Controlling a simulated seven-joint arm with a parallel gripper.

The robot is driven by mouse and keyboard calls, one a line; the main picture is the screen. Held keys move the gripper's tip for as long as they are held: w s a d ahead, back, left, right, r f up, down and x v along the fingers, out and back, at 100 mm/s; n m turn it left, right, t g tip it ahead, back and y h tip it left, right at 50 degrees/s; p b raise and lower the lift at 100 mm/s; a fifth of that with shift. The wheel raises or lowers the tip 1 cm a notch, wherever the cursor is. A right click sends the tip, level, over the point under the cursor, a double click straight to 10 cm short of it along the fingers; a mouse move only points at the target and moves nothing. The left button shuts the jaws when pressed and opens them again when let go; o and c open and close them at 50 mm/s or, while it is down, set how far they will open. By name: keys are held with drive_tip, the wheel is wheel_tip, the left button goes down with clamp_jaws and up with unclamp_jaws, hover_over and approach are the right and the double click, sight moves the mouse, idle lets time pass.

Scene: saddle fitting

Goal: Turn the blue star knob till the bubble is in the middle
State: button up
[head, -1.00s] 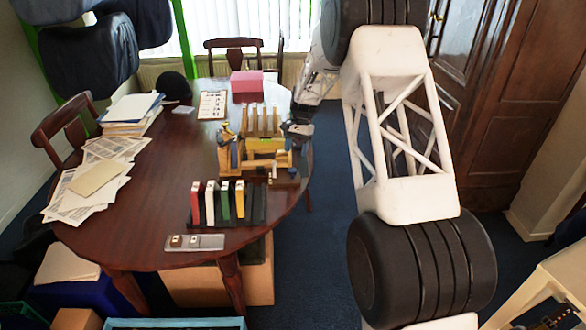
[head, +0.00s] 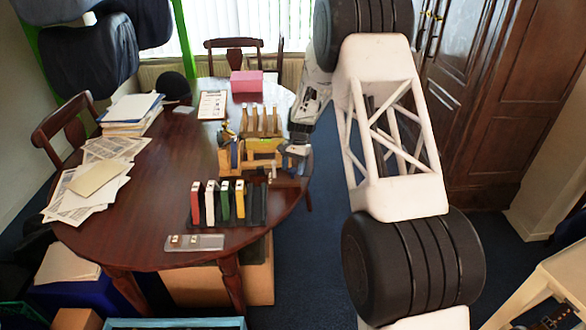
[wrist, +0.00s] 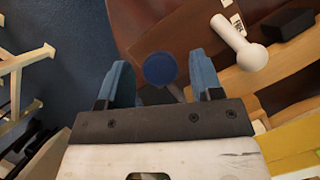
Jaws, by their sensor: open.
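The blue knob (wrist: 160,68) shows in the wrist view as a round disc at the edge of the wooden fixture; its star shape cannot be made out. My gripper (wrist: 159,60) is open, with one blue finger on each side of the knob and a visible gap to both. In the head view, my gripper (head: 297,152) is at the right side of the wooden fixture (head: 262,160) on the table. The knob cannot be made out there. No bubble can be made out in either view.
A rack (head: 255,215) with red, white, green and yellow pieces stands in front of the fixture. A small grey tray (head: 210,242) lies near the table's front edge. A white ball-ended part (wrist: 237,42) and a black block (wrist: 287,24) are right of the knob.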

drive_tip(key=shift+f, duration=0.1)
drive_tip(key=c, duration=0.9)
drive_tip(key=shift+n+g+h, duration=0.4)
drive_tip(key=shift+n+h, duration=0.5)
drive_tip(key=shift+n, duration=1.6)
drive_tip(key=shift+a, duration=0.1)
drive_tip(key=o, duration=0.9)
drive_tip(key=v, duration=0.7)
drive_tip(key=shift+r, duration=0.4)
drive_tip(key=shift+w, duration=0.1)
